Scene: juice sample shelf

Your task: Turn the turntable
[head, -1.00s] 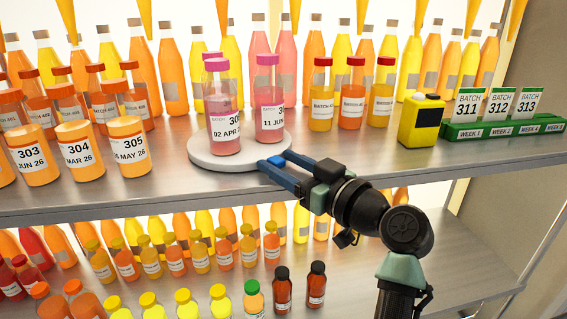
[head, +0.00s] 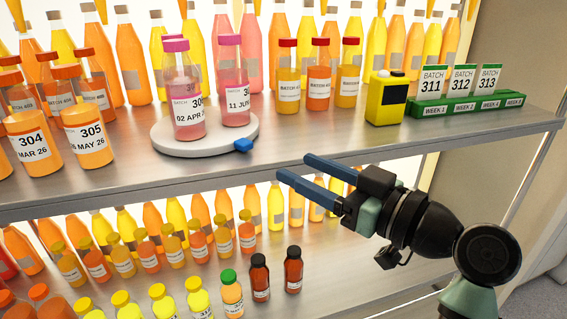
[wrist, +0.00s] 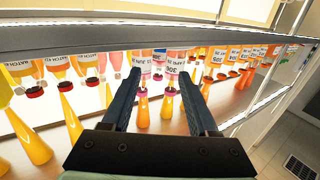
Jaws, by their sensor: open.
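The turntable (head: 165,143) is a pale grey round disc on the upper shelf, left of centre in the head view. A blue knob (head: 243,145) sticks out of its front right rim. Pink, pink-capped sample bottles stand upright on it; two labelled ones (head: 187,115) (head: 236,100) are in front, and another cap shows partly hidden behind. My gripper (head: 292,167) is open and empty, to the right of and nearer than the knob, apart from it. In the wrist view, the gripper's (wrist: 160,72) two dark blue fingers are spread, with inverted-looking pink-capped bottles between and beyond them.
Orange jars (head: 85,137) stand left of the turntable; red-capped bottles (head: 289,85) stand right of it. A yellow-black device (head: 387,97) and a green card holder (head: 462,105) are farther right. Tall bottles line the back. The lower shelf holds several small bottles (head: 259,276).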

